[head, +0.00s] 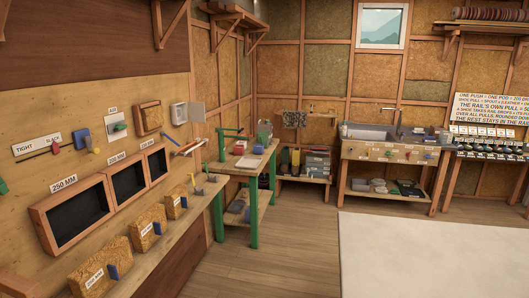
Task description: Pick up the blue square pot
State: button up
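I cannot single out a blue square pot for certain. Several small blue things show in the head view. A blue block (81,138) is on the left wall panel beside a yellow piece. Blue pieces also sit against the labelled insulation blocks on the left ledge, such as the front one (113,271). A small blue item (428,155) is at the right of the sink counter, too small to tell its shape. My gripper is not in view.
The left ledge (170,250) runs along the wall to a green-legged bench (252,222). A sink counter (388,152) stands at the back, with a display rack (488,150) to its right. The wooden floor (270,262) and pale mat (430,260) are clear.

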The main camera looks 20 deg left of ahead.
aim_at(259, 149)
jog(key=i+j+u, duration=0.7)
jog(key=i, duration=0.2)
jog(key=i+j+z, duration=0.1)
jog(key=i, duration=0.4)
jog(key=i+j, duration=0.15)
jog(key=i, duration=0.35)
jog(key=i+j+z, duration=0.15)
jog(key=i, duration=0.3)
jog(key=i+l, duration=0.1)
jog(key=i, duration=0.35)
jog(key=i+l+u, duration=0.1)
jog(key=i, duration=0.35)
jog(key=i+l, duration=0.15)
jog(key=i, duration=0.3)
jog(key=i+l+u, duration=0.1)
jog(key=i, duration=0.35)
jog(key=i+l+u, duration=0.55)
jog(key=i+l, duration=0.15)
jog(key=l, duration=0.2)
jog(key=i+l+u, duration=0.2)
jog(key=l, duration=0.15)
jog(key=i+l+u, duration=0.2)
jog(key=l, duration=0.2)
jog(key=i+l+u, duration=0.2)
jog(key=l, duration=0.2)
jog(key=l+u, duration=0.2)
jog(key=l, duration=0.2)
